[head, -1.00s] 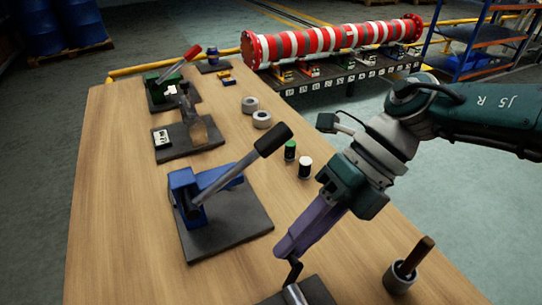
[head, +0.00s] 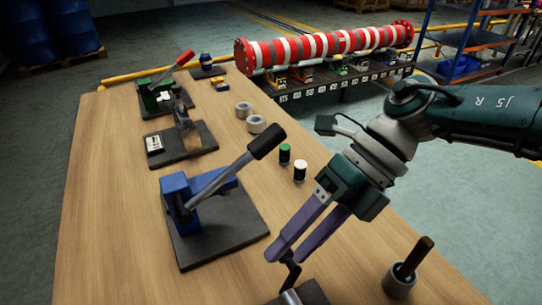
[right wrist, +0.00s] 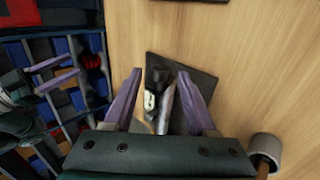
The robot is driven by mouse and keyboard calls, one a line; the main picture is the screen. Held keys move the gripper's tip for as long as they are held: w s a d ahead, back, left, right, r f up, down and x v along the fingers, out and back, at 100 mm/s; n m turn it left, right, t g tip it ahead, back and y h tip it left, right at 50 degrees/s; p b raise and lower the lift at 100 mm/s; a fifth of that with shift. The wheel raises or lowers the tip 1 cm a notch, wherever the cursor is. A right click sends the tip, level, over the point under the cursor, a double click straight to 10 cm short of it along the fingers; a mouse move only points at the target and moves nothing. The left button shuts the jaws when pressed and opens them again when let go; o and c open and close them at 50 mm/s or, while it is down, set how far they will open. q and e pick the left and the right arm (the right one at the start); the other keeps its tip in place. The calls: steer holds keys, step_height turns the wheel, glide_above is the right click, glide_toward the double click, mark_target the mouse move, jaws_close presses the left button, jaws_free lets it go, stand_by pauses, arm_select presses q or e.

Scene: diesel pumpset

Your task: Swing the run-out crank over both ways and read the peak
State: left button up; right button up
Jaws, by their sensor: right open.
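The run-out crank (head: 291,273) is a small dark bent arm on a grey shaft. It is mounted on a dark plate (head: 318,297) cut off by the head view's bottom edge. My right gripper (head: 286,260) has two purple fingers, spread apart, with tips close by the crank. In the right wrist view the open fingers (right wrist: 165,84) flank the grey shaft (right wrist: 168,100) and a small white part (right wrist: 149,101); I cannot tell if they touch anything. My left gripper (right wrist: 69,66) shows only in the right wrist view, at the left, fingers apart. No peak reading is legible.
A blue lever press (head: 205,200) stands left of my right arm. A grey cup with a brown handle (head: 402,277) stands at right. Green-topped (head: 285,154) and white-topped (head: 300,171) canisters and two grey rings (head: 256,124) stand farther back. The table's left side is clear.

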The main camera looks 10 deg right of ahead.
steer(key=v, duration=1)
